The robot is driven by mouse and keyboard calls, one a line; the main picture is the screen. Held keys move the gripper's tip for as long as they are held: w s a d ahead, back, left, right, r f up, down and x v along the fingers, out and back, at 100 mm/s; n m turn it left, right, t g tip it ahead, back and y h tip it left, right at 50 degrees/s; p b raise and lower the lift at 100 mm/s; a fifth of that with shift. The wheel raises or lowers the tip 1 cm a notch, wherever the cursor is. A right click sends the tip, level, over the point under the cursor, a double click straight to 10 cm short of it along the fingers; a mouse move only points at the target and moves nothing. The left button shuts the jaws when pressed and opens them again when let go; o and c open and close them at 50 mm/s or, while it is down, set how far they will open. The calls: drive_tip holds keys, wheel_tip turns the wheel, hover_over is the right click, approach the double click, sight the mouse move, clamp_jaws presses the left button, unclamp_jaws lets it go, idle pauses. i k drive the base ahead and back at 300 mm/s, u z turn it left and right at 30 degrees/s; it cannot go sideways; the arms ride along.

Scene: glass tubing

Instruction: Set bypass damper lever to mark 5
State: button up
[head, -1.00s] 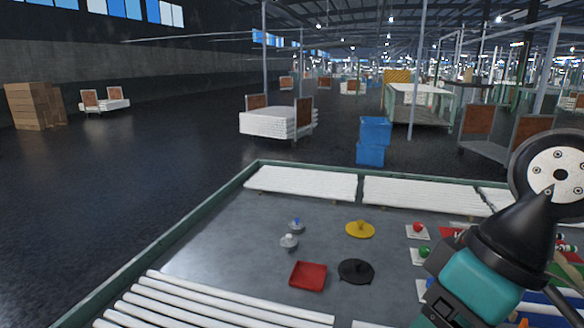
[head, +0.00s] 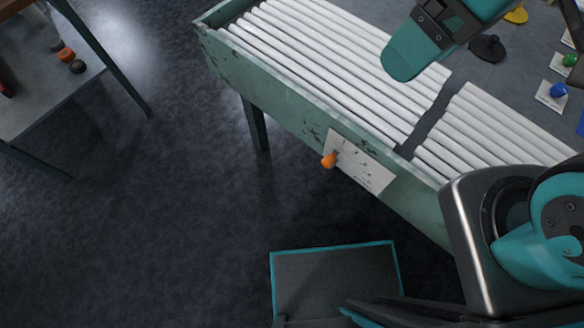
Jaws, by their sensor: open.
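The damper lever (head: 328,160) shows in the head view as a small orange knob at the left end of a pale plate (head: 362,168). The plate is fixed on the green front side of the table. Dark marks on the plate are too small to read, so I cannot tell which mark the lever is at. My arm shows at the upper right and right, above the table and apart from the lever. The fingertips of my gripper are not visible.
White glass tubes (head: 330,60) lie in rows along the table's front. A black knob (head: 487,48) and several coloured buttons stand farther back. Another table (head: 45,95) is at the far left. Dark floor (head: 190,210) in front of the plate is clear.

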sight(330, 162)
drive_tip(key=z, duration=2.95)
drive_tip(key=k, duration=1.95)
drive_tip(key=u, duration=0.9)
